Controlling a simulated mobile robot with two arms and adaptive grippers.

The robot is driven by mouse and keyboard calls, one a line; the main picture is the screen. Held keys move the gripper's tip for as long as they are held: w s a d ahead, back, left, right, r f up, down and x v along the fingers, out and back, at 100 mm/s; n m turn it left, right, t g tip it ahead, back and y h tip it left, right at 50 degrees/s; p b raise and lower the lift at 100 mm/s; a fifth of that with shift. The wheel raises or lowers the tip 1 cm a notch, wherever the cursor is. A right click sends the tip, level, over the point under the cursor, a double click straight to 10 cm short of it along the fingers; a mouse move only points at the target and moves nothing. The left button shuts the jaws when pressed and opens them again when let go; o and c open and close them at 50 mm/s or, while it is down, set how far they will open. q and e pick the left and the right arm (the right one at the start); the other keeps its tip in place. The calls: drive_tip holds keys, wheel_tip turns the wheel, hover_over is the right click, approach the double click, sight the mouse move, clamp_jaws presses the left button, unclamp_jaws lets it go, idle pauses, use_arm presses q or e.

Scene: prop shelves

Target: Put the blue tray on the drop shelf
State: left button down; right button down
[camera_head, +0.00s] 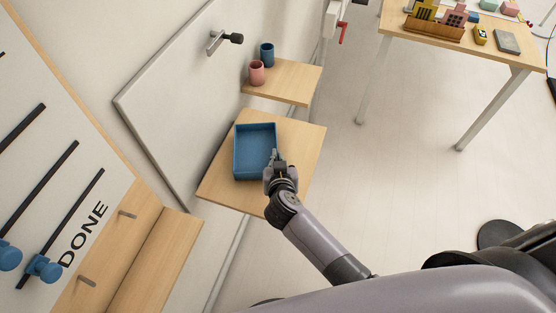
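The blue tray (238,152) is an open, empty rectangular box. It appears to rest flat on the lower wooden shelf (308,140), near the wall side. My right gripper (277,157) is at the tray's right wall, with its fingers close to or touching the rim. The fingers are small and partly hidden, so I cannot tell whether they are closed on the wall. My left gripper is not in view. No label marks which shelf is the drop shelf.
A smaller wooden shelf (290,88) behind holds a pink cup (257,73) and a blue cup (267,55). A board reading DONE (84,233) with blue knobs is at left. A table (450,57) with toy blocks stands at the back right. Open floor lies between.

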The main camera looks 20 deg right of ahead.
drive_tip(key=shift+f, duration=0.2)
drive_tip(key=shift+f, duration=0.15)
drive_tip(key=c, duration=1.8)
unclamp_jaws()
drive_tip(key=v, duration=1.2)
